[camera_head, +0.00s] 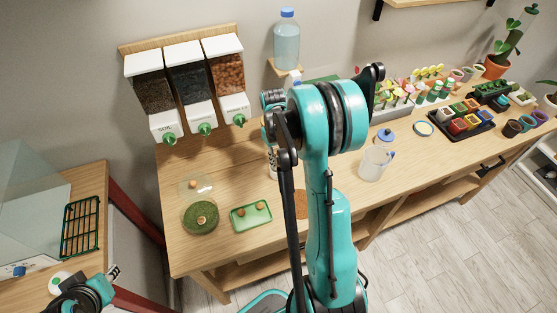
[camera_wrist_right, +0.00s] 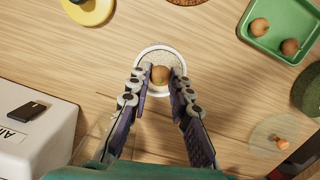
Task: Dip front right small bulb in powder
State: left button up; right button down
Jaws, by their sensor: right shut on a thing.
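In the right wrist view, my right gripper (camera_wrist_right: 160,84) is shut on a small brown bulb (camera_wrist_right: 160,75). The bulb is over the middle of a round white-rimmed dish (camera_wrist_right: 161,48) with pale grainy powder. I cannot tell whether the bulb touches the powder. In the head view my own right arm hides this gripper, the held bulb and the dish. My left gripper (camera_head: 111,273) is at the lower left of the head view, away from the dish; its jaws are too small to read.
A green tray (camera_head: 237,225) holds two bulbs (camera_wrist_right: 259,27). A clear jug (camera_head: 373,165) stands right of my arm. Dispensers (camera_head: 190,85) hang at the back wall.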

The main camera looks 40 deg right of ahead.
jog(key=shift+f+b, duration=0.45)
jog(key=shift+b, duration=0.05)
dwell(1.4)
jog(key=shift+r, duration=0.1)
jog(key=shift+r+p, duration=2.35)
jog(key=shift+r, duration=1.05)
